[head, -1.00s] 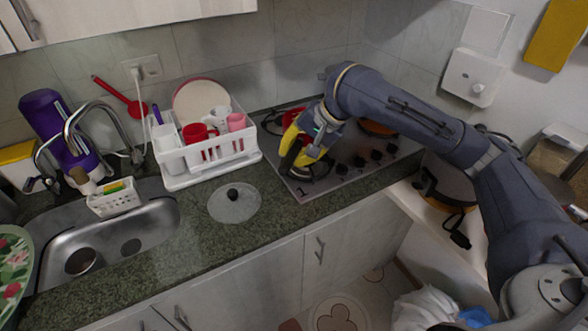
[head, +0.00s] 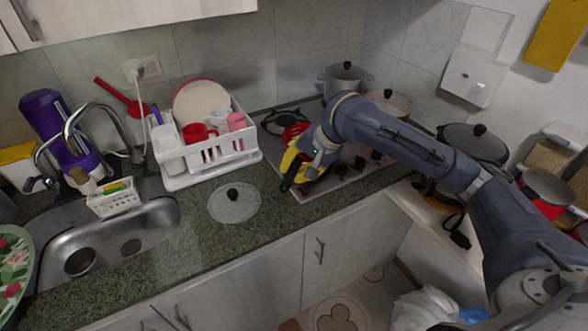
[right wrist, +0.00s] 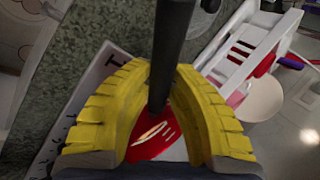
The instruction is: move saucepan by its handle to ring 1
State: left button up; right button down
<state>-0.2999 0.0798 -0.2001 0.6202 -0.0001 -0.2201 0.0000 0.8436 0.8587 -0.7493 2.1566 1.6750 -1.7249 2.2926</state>
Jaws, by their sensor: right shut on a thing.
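The red saucepan (head: 296,132) shows partly at the left side of the stove, behind my right gripper. My right gripper (head: 297,172), with yellow fingers, is shut on its long black handle (head: 287,183) over the front left of the stove. In the right wrist view the handle (right wrist: 168,45) runs between the yellow fingers (right wrist: 158,105), and a red surface (right wrist: 155,140) shows below them. A "1" mark (right wrist: 119,58) shows on the stove edge there. Ring 1 is mostly hidden by the gripper. My left gripper is not in view.
A white dish rack (head: 205,150) stands left of the stove, and a glass lid (head: 234,203) lies on the counter. A grey pot (head: 343,78) and a lidded pan (head: 388,102) stand at the stove's back. A dark lidded pot (head: 470,145) stands at right.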

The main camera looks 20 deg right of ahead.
jog(key=c, duration=1.3)
grip_release()
jog(key=v, duration=1.2)
